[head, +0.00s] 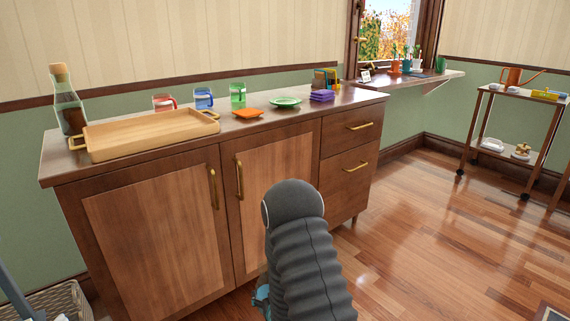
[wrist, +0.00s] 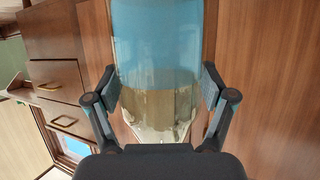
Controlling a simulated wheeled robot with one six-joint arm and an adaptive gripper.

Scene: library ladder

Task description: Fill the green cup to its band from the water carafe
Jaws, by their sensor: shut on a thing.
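The green cup (head: 238,95) is a clear green-tinted cup standing on the cabinet top, right of the blue cup. Its band is too small to make out. In the wrist view my gripper (wrist: 160,88) is shut on a large clear glass vessel, the water carafe (wrist: 157,40). Its fingers press on the glass from both sides. Blue water fills the upper part of the carafe in that picture, with clear glass below it. In the head view my arm hides the gripper and most of what it holds; only a small blue bit shows low beside the arm.
On the cabinet top (head: 290,117) are a wooden tray (head: 150,140), a corked bottle (head: 68,105), a red cup (head: 163,103), a blue cup (head: 204,98), an orange dish (head: 248,113), a green plate (head: 286,102) and purple cloths (head: 322,95). A cart (head: 520,95) stands right; floor between is clear.

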